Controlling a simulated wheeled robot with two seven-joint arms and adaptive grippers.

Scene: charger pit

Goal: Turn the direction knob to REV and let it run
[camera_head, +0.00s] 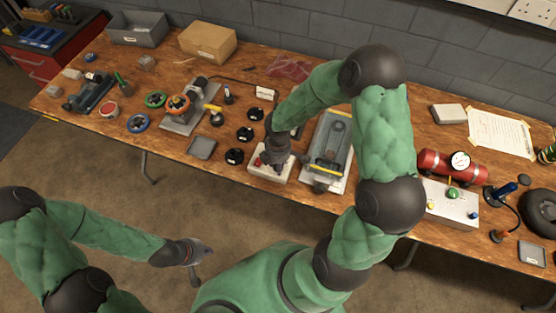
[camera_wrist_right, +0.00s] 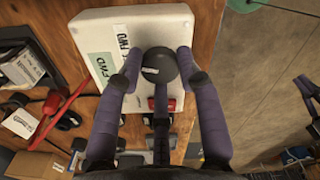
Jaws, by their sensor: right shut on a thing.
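The white control box (camera_head: 284,178) stands near the front edge of the bench, below my right gripper (camera_head: 276,155). A small pale mark shows on the knob. No REV label can be read. My left gripper (camera_head: 195,254) hangs over the floor in front of the bench, away from everything; its finger opening is unclear.
A grey machine (camera_head: 329,142) stands right of the box. Black round pieces (camera_head: 235,156) and a dark tray (camera_head: 201,147) lie to its left. A red cylinder with a gauge (camera_head: 440,163) and a metal box (camera_head: 448,207) are farther right. My right arm crosses above the bench.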

